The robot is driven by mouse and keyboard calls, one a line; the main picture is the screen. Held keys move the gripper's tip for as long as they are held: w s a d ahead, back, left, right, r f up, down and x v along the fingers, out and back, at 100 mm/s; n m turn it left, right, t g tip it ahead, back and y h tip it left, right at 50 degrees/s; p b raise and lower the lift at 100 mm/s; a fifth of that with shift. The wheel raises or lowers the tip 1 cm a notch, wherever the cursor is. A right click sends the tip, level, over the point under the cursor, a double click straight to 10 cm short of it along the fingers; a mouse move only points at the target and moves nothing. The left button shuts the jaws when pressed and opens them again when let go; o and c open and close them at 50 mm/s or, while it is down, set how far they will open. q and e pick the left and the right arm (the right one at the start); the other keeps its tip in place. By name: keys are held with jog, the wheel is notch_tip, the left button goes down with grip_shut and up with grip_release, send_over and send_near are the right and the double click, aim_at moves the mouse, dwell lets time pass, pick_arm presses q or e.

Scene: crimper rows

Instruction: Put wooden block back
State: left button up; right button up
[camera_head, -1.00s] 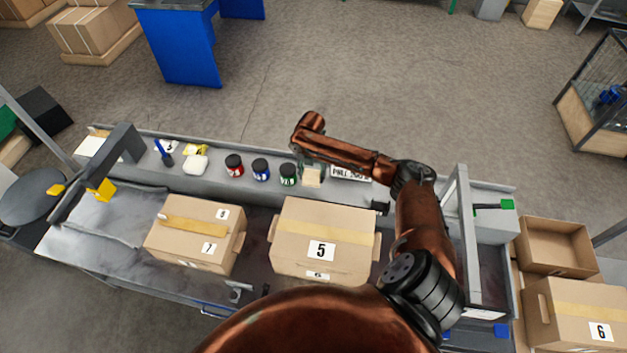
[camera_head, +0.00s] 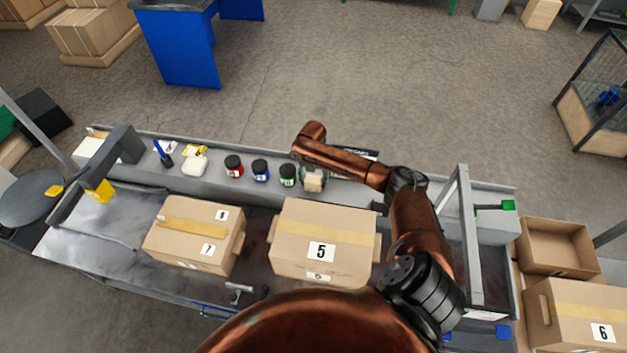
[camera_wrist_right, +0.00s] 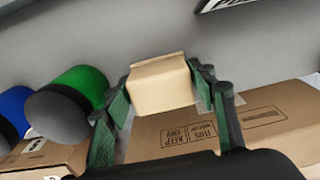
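In the right wrist view the block (camera_wrist_right: 160,86) sits between the green-padded fingers of my right gripper (camera_wrist_right: 160,90), with a finger against each side. The right gripper (camera_head: 313,174) is shut on it, seen from above and partly hidden by my copper arm in the head view. Whether the block touches the shelf I cannot tell. My left gripper is not in view.
Box 5 (camera_head: 300,255) and a taped box (camera_head: 190,245) are on the bench in front. A dark sign lies behind my forearm.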

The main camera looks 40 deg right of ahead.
aim_at(313, 178)
jog(key=shift+o, duration=1.4)
notch_tip(313, 178, up, 12)
jog(key=p, duration=0.1)
jog(key=shift+r, duration=0.25)
